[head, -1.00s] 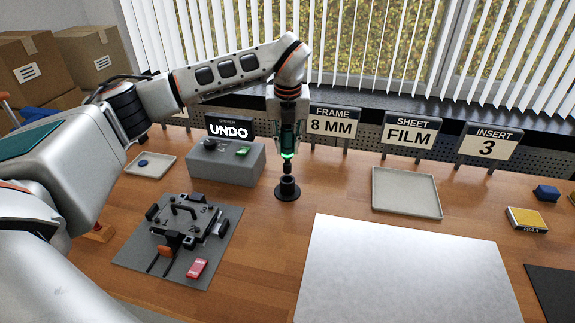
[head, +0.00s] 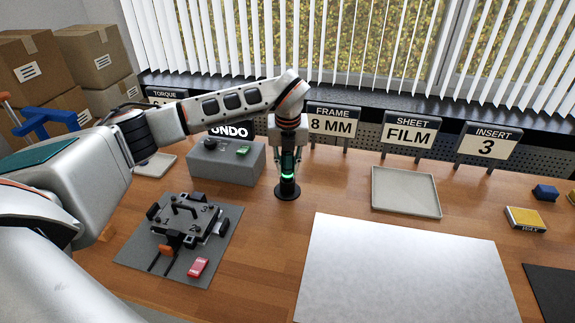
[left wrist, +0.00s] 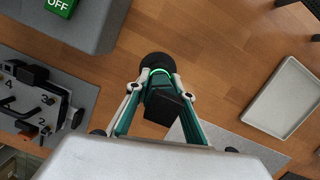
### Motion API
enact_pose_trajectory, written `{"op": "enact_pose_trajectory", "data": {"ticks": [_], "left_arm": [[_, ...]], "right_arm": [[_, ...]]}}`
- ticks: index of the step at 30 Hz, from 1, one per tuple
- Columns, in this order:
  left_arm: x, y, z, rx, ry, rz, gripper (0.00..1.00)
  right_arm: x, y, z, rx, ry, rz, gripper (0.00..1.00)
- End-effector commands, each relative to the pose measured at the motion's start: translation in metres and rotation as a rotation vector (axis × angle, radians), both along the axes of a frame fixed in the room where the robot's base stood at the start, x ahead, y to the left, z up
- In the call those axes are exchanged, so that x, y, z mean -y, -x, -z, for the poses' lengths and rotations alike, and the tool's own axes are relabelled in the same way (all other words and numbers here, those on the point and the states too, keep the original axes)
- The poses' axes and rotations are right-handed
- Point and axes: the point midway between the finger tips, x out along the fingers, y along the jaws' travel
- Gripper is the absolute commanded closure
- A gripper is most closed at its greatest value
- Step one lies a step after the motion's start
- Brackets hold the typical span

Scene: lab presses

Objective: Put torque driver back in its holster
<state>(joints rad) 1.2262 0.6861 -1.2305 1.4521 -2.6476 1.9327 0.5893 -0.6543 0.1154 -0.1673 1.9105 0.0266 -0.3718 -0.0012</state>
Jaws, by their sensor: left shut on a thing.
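The torque driver (head: 287,164) is dark with a glowing green ring and stands upright, its lower end down in the black round holster (head: 287,191) on the bench. My left gripper (head: 288,150) is above the holster and shut on the driver's body. In the left wrist view the driver (left wrist: 165,104) sits between the fingers of my gripper (left wrist: 160,92), with the dark holster base (left wrist: 156,64) beyond it. The driver's tip is hidden inside the holster. My right gripper is not in view.
A grey box with a green switch (head: 227,163) stands left of the holster. A black fixture (head: 188,222) on a grey mat is at front left. A white sheet (head: 405,270) and an empty tray (head: 405,192) lie to the right. Signs stand behind.

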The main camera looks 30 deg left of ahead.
Motion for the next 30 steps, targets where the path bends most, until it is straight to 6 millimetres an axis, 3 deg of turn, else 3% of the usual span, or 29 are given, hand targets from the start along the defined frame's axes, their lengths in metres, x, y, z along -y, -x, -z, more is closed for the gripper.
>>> {"op": "enact_pose_trajectory", "data": {"ticks": [1, 2, 3, 4, 17, 20, 30], "left_arm": [[0.0, 0.0, 0.001, 0.001, 0.0, 0.0, 1.0], [0.0, 0.0, 0.003, 0.0, -0.001, 0.0, 0.75], [0.0, 0.0, 0.002, 0.0, -0.001, 0.0, 0.65], [0.0, 0.0, 0.002, 0.0, -0.001, 0.0, 0.61], [0.0, 0.0, -0.005, 0.002, 0.0, 0.0, 0.61], [0.001, 0.001, -0.017, 0.004, -0.001, 0.0, 0.61], [0.007, 0.012, -0.084, 0.006, -0.002, 0.0, 0.61]], "right_arm": [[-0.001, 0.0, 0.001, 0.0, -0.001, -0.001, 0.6], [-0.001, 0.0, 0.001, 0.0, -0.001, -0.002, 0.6], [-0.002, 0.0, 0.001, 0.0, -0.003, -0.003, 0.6], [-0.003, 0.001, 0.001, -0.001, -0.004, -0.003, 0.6], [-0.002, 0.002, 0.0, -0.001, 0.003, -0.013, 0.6], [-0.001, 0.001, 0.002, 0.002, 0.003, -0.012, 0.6], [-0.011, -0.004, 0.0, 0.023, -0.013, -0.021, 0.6]]}}
